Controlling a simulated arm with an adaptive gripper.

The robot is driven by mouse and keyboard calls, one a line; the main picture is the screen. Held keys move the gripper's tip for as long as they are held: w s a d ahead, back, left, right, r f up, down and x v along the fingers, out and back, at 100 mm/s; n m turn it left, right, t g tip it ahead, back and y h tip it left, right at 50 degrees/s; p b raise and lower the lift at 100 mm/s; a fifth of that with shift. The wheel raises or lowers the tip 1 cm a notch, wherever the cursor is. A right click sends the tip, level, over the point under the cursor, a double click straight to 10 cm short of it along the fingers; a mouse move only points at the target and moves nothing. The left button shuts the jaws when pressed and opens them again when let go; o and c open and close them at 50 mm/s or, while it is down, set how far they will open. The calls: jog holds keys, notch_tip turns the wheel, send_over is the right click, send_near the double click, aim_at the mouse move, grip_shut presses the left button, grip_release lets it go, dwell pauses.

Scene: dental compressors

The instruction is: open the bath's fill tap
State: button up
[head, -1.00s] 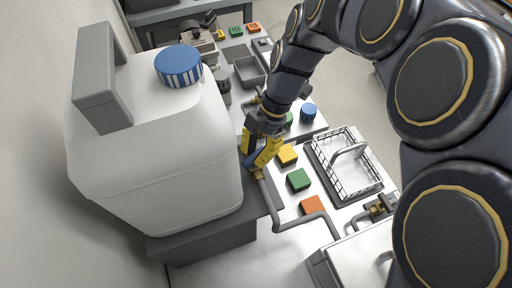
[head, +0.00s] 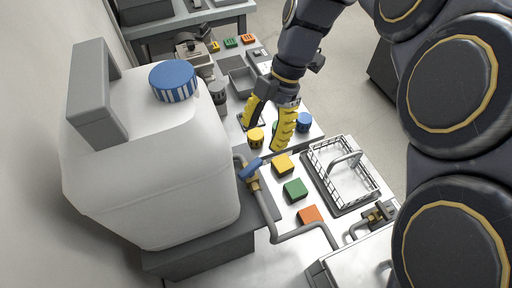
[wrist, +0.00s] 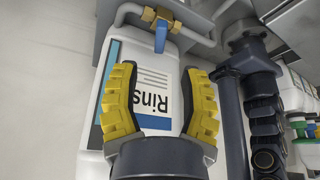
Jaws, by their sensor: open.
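The tap is a brass valve with a blue lever (head: 250,170), on a grey pipe beside the big white container. In the wrist view the blue lever (wrist: 160,38) hangs from the brass body (wrist: 150,16) and lies across the pipe's run. My gripper (head: 261,138) is open and empty, beyond the tap in the head view and apart from it. In the wrist view my gripper's (wrist: 160,68) yellow fingers are spread, with the lever ahead, roughly centred between them. The steel bath (head: 350,268) is partly cut off at the bottom.
The white container (head: 150,150) with a blue cap stands close left of the tap; its label shows in the wrist view. Yellow, green and orange blocks (head: 295,190) lie right of the pipe.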

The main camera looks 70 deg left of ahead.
aim_at(250, 167)
jog(key=shift+v, duration=2.2)
jog(key=shift+d+f, duration=0.1)
jog(key=x, duration=1.1)
jog(key=shift+s+f, duration=0.2)
jog(key=shift+f, duration=0.15)
grip_shut()
